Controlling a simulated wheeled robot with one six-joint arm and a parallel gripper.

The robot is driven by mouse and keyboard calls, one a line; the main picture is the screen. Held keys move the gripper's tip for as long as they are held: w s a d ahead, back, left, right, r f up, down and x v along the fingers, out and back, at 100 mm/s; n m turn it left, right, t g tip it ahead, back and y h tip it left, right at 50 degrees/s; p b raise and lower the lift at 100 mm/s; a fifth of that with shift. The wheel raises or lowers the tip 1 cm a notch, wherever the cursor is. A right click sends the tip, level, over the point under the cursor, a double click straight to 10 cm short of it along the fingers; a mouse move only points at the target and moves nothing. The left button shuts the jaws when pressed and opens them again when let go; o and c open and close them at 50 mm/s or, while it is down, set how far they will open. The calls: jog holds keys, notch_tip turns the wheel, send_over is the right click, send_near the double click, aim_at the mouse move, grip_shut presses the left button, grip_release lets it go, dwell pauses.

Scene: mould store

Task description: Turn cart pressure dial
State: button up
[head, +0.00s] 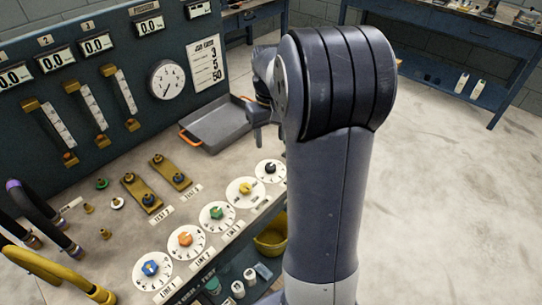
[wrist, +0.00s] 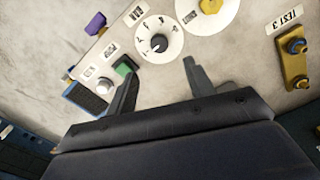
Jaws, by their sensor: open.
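A row of round white dials with coloured knobs runs along the bench front in the head view: blue (head: 150,267), orange (head: 186,240), green (head: 216,215), yellow (head: 245,190) and black (head: 269,170). I cannot read which is labelled cart pressure. In the wrist view the black-knobbed dial (wrist: 160,42) lies just beyond and between my fingertips, and the yellow-knobbed dial (wrist: 212,6) is cut by the top edge. My gripper (wrist: 158,66) is open and empty, apart from the black knob. In the head view my arm mostly hides it.
A green switch (wrist: 124,66) shows by the left finger, with a purple one (wrist: 95,22) farther off. A grey tray (head: 215,126) lies behind the dials. The upright panel holds a round gauge (head: 167,80) and a job card (head: 206,62). Yellow and purple-banded hoses stand at left.

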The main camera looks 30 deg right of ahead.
aim_at(271, 166)
notch_tip(271, 166, down, 11)
jog(key=shift+d+r, duration=0.1)
dwell(0.4)
jog(key=c, duration=1)
